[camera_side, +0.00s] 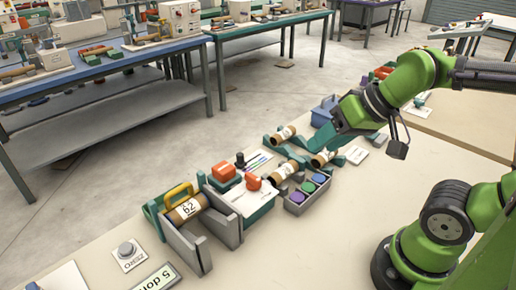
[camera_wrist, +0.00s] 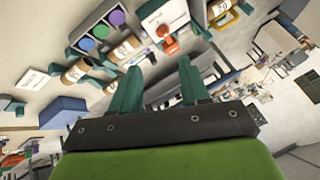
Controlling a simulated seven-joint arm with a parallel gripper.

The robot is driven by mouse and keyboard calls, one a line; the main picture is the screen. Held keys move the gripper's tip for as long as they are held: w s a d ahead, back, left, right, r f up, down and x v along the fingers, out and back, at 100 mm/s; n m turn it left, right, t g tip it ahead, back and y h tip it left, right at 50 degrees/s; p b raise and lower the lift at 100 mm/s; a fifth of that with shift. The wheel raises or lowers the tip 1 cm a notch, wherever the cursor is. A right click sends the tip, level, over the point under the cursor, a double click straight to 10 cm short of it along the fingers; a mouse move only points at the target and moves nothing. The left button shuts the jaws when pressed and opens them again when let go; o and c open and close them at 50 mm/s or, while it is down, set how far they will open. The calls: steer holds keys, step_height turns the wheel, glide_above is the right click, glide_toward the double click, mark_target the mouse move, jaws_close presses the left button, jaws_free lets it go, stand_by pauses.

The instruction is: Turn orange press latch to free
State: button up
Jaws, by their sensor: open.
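The orange press latch (camera_side: 253,181) looks like a small rounded orange piece at the edge of a white-topped teal unit (camera_side: 258,208). An orange block (camera_side: 223,171) sits just behind it. In the wrist view the orange latch pieces (camera_wrist: 167,40) show beyond my fingertips, near the top middle. My gripper (camera_side: 308,153) is to the right of the latch and above the tube cradles, apart from the latch. Its two teal fingers (camera_wrist: 160,66) are spread with nothing between them. The exact turn of the latch is too small to tell.
Cardboard tubes (camera_side: 284,134) lie in teal cradles below my gripper. A tray with purple, green and blue discs (camera_side: 307,188) stands in front. A labelled roll (camera_side: 186,209) with a yellow handle (camera_side: 178,193) sits left, by grey plates (camera_side: 188,248).

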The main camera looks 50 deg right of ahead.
mark_target(253, 176)
steer(key=shift+w+a+n+g+h, duration=0.55)
steer(key=shift+w+a+n+g, duration=0.8)
steer(key=shift+w, duration=2.8)
steer(key=shift+w+a+n+g+h, duration=0.6)
steer(key=shift+w+g, duration=1.45)
steer(key=shift+w, duration=2.05)
step_height(253, 176, down, 16)
steer(key=shift+r, duration=0.1)
steer(key=shift+c, duration=0.3)
jaws_close()
